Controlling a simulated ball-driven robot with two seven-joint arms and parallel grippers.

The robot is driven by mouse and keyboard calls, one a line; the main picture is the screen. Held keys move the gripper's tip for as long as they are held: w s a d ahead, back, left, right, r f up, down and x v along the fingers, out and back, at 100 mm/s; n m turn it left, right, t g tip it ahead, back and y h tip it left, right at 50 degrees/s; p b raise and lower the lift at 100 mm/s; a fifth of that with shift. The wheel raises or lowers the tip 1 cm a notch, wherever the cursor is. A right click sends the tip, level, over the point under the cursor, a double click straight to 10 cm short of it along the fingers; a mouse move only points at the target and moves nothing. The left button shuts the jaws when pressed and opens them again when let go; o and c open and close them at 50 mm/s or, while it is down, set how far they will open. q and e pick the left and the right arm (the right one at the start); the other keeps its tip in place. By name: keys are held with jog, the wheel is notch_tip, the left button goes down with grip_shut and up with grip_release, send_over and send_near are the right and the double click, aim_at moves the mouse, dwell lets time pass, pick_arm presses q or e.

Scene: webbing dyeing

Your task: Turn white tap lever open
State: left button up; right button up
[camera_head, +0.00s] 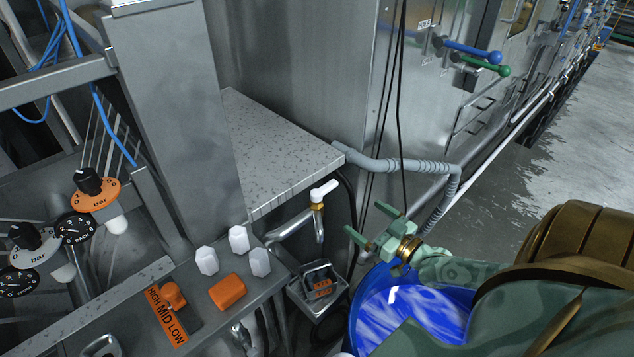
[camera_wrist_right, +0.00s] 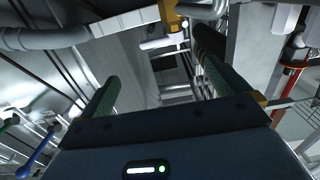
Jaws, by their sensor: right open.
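The white tap lever (camera_head: 325,190) sits on top of a brass-necked tap at the end of a bent metal pipe (camera_head: 290,227), beside the speckled counter's front corner. My right gripper (camera_head: 367,220) is to the right of the tap and apart from it, with its green fingers spread and nothing between them. In the right wrist view, the two fingers (camera_wrist_right: 157,62) also stand apart. A white piece (camera_wrist_right: 155,43), which looks like the lever, shows between them below a brass fitting (camera_wrist_right: 171,14). My left gripper is not in view.
A blue drum (camera_head: 412,305) with blue-white liquid stands below my right gripper. A grey hose (camera_head: 400,165) runs behind it. A metal bin (camera_head: 318,290) sits under the tap. A control panel with an orange HIGH MID LOW label (camera_head: 167,315) and gauges (camera_head: 75,228) is at left.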

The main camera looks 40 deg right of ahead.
aim_at(328, 192)
jog(key=w+b, duration=0.3)
jog(key=w, duration=0.2)
jog(key=w+a+b, duration=0.1)
jog(key=w+b, duration=0.1)
jog(key=w, duration=0.3)
jog(key=w+b, duration=0.3)
jog(key=w, duration=0.2)
jog(key=shift+a+f+b, duration=0.15)
jog(key=shift+b, duration=0.15)
jog(key=shift+w, duration=0.35)
jog(key=shift+r, duration=0.2)
